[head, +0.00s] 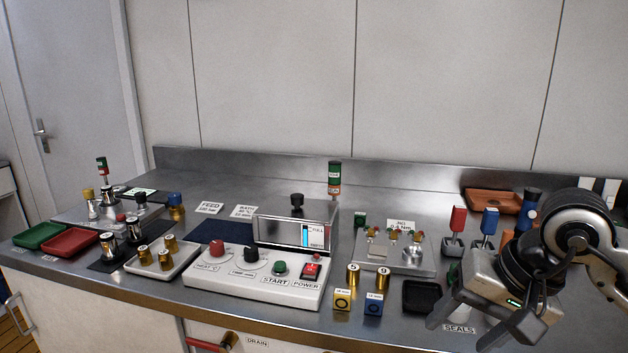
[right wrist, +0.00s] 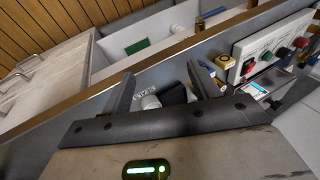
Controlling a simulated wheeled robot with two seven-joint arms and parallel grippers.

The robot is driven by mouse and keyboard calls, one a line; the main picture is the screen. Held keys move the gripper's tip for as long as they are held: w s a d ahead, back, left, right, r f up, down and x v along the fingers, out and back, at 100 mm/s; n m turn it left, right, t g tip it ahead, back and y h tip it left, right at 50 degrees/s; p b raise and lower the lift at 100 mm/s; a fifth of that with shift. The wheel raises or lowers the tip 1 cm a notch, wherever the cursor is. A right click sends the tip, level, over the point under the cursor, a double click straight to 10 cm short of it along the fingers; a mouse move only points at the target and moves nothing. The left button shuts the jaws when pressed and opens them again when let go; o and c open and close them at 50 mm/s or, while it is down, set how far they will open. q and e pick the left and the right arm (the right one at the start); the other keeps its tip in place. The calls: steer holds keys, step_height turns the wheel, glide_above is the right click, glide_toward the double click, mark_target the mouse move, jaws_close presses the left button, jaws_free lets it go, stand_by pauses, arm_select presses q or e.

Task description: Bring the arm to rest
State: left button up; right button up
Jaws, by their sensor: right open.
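My right arm comes in from the right edge in the head view. Its gripper (head: 466,328) hangs over the front right of the steel counter (head: 395,335), tilted down toward the front edge. The jaws are apart with nothing between them. In the right wrist view the two fingers of the right gripper (right wrist: 162,88) stand wide apart, with the counter and a black tray (right wrist: 174,95) seen beyond them. The gripper covers part of the SEALS label (head: 459,329) in the head view. My left gripper is not in view.
The black tray (head: 421,311) lies left of the gripper. Red (head: 458,218) and blue (head: 489,221) handled tools stand behind it, with an orange tray (head: 492,201) farther back. The white control panel (head: 254,290) is at the middle. The counter's front edge runs close below.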

steer(key=s+a+r+m+g+y, duration=0.1)
steer(key=s+a+m+y, duration=0.3)
steer(key=a+m+y, duration=0.4)
steer(key=s+a+r+m+g+y, duration=0.1)
steer(key=s+a+m+g+y, duration=0.1)
steer(key=s+a+m+y, duration=0.5)
steer(key=w+d+f+n+t+h, duration=0.2)
steer(key=w+f+n+t+h, duration=0.3)
steer(key=n, duration=0.7)
steer(key=w+d+f+n+t+h, duration=0.1)
steer(key=d+f+n+t+h, duration=0.15)
steer(key=n+t, duration=0.65)
steer(key=w+d+f+n+t+h, duration=0.2)
steer(key=w+f+n+t+h, duration=0.15)
steer(key=n, duration=1.05)
steer(key=s+d+f+m+g+h, duration=0.1)
steer(key=s+f+m+g+h, duration=0.1)
steer(key=s+f+m, duration=0.3)
steer(key=s+d+f+m+g+h, duration=0.1)
steer(key=s+f+m+g, duration=0.3)
steer(key=f+m, duration=0.5)
step_height(320, 180, down, 3)
steer(key=shift+s+d+f+g+h, duration=0.2)
steer(key=shift+s+d+g+h, duration=0.15)
steer(key=shift+s+h, duration=0.5)
